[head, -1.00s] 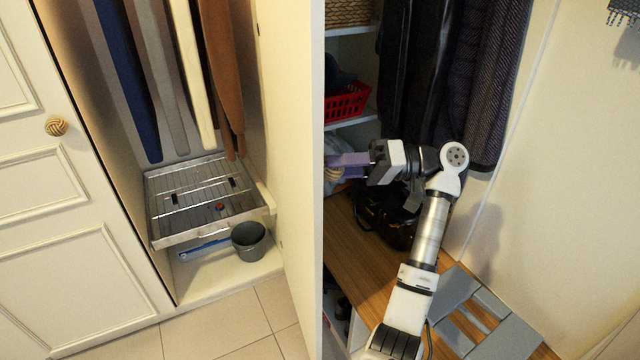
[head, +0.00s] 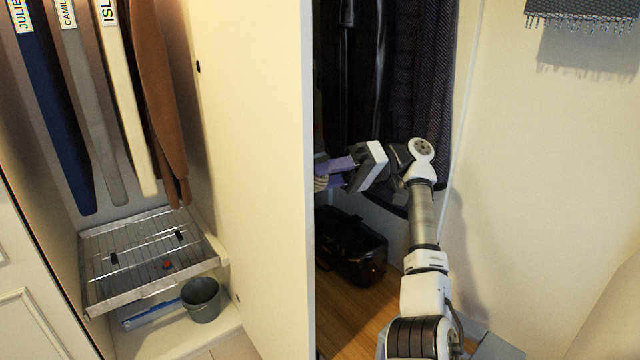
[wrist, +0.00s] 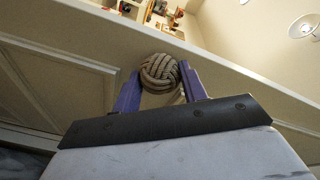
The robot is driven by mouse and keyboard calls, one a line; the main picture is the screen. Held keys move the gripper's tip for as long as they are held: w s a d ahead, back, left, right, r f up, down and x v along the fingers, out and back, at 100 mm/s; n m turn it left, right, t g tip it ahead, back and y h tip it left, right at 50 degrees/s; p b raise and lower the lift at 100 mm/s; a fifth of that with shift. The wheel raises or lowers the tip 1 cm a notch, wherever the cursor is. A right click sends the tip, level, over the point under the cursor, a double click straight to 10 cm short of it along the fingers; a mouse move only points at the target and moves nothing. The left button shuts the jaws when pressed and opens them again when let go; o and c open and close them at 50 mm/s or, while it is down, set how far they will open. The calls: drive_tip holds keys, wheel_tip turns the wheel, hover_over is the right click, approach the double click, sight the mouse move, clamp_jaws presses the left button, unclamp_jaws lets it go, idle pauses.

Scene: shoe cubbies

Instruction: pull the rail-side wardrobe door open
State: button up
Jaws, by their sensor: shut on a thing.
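In the head view my gripper (head: 328,172) reaches to the door's right side, and the knob (head: 320,184) is partly hidden there by the fingers and the door edge.
Dark clothes (head: 415,80) hang behind my arm. A black bag (head: 350,245) lies on the wooden floor. A pale wall (head: 550,170) stands close on the right.

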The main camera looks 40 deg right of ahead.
drive_tip(key=shift+r, duration=0.1)
drive_tip(key=o, duration=1.4)
drive_tip(key=shift+c, duration=0.2)
wheel_tip(320, 180, up, 20)
drive_tip(key=p, duration=0.7)
